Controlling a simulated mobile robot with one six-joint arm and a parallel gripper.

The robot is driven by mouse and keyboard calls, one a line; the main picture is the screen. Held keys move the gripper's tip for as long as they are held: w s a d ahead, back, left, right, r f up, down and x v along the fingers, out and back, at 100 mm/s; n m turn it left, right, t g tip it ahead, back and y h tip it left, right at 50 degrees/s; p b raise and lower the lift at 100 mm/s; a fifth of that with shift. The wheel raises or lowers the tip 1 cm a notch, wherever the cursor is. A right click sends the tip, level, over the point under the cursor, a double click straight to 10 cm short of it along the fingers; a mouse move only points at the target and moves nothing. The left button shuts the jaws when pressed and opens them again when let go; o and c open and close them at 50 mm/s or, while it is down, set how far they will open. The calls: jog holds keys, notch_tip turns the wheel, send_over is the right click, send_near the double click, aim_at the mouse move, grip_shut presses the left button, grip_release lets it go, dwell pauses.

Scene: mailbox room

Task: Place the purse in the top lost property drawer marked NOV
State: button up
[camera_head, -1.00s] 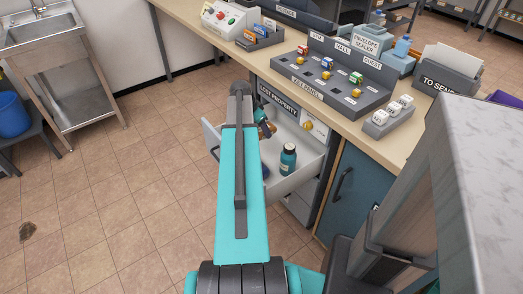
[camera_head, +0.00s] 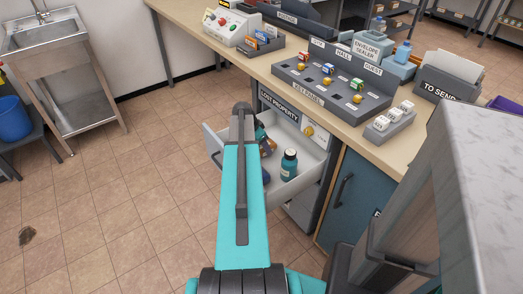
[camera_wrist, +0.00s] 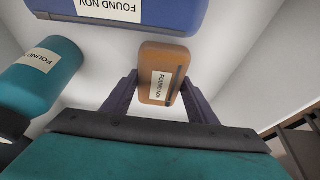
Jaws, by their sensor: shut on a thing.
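A small brown purse (camera_wrist: 161,72) with a white FOUND NOV label is between the two dark fingers of my gripper (camera_wrist: 160,84) in the wrist view, and they are shut on it. In the head view the purse (camera_head: 269,147) shows partly beside my arm, which hides much of my gripper. The purse is within the open white top drawer (camera_head: 309,163), under the LOST PROPERTY sign (camera_head: 279,107). I cannot tell whether it touches the drawer floor.
A teal bottle (camera_head: 289,165) stands in the drawer; it shows at left in the wrist view (camera_wrist: 42,76). A blue item (camera_wrist: 125,12) labelled FOUND NOV lies beyond the purse. The counter (camera_head: 335,124) carrying a key panel (camera_head: 325,100) is above the drawer.

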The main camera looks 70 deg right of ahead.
jog(key=shift+f, duration=0.95)
jog(key=shift+f, duration=0.1)
jog(key=o, duration=1.2)
jog(key=v, duration=1.2)
jog(key=shift+s, duration=0.1)
